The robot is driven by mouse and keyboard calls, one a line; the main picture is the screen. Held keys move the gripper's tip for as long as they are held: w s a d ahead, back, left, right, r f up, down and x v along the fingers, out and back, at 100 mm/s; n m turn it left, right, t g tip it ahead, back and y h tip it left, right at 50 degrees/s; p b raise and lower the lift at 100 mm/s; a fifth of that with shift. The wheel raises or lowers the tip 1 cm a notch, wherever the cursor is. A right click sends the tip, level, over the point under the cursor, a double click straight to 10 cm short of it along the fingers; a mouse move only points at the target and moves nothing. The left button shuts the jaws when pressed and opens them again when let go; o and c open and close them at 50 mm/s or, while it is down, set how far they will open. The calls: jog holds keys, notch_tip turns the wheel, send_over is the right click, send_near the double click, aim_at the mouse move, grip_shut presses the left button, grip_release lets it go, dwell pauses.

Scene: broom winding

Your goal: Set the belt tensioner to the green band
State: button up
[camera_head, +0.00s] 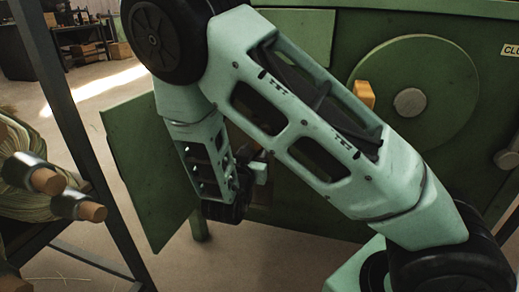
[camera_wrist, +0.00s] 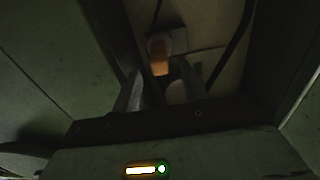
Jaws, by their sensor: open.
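In the wrist view an orange knob or handle (camera_wrist: 159,64) sits on a pale round mount inside a dark recess of the machine. It may be the belt tensioner's handle, but I cannot tell for sure. My gripper (camera_wrist: 158,92) is open, its two grey fingers pointing towards the orange piece, one to each side below it. I cannot tell whether either finger touches it. In the head view my arm hides most of the recess and my fingertips.
The green machine (camera_head: 318,206) has a large disc (camera_head: 450,75) with an orange handle (camera_head: 364,95) and grey hub (camera_head: 410,102). A green panel (camera_head: 150,170) stands open at left. Dark cables run beside the recess.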

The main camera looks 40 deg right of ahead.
aim_at(257, 146)
jog(key=shift+b+x, duration=0.75)
jog(key=shift+x, duration=1.9)
